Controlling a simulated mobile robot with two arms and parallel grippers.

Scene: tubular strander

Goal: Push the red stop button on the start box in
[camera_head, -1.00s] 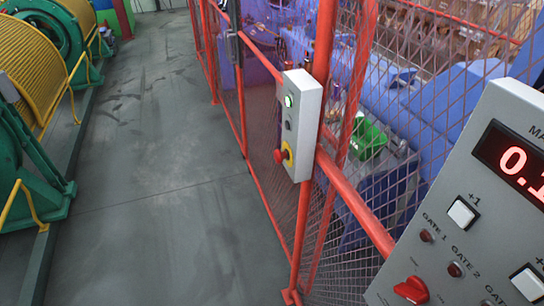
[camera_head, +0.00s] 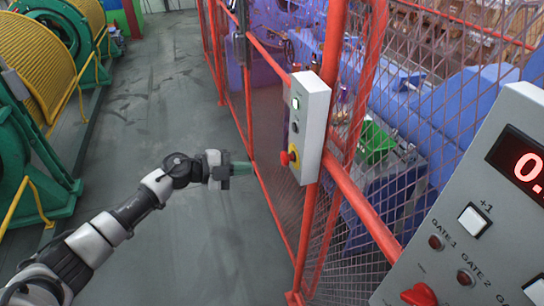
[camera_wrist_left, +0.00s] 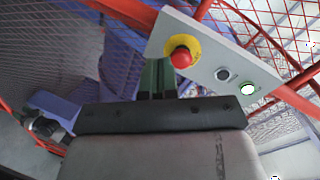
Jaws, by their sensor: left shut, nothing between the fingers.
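The start box (camera_head: 314,110) is a light grey upright box fixed to a red fence post. The red stop button (camera_head: 287,158) sits on a yellow disc low on its face, below a dark button and a green-lit one (camera_head: 296,103). My left gripper (camera_head: 272,184) comes in from the left, a little left of the stop button and slightly lower, apart from it in the head view. Its green fingers are together and empty. In the left wrist view the fingertips (camera_wrist_left: 158,64) point up just beside the red button (camera_wrist_left: 181,58) on its yellow disc. My right gripper is out of view.
Red fence with wire mesh (camera_head: 350,200) runs behind the start box. A grey control panel (camera_head: 490,200) with a red display fills the right. Green and yellow drum machines (camera_head: 50,70) stand at left. The floor (camera_head: 150,110) between is clear.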

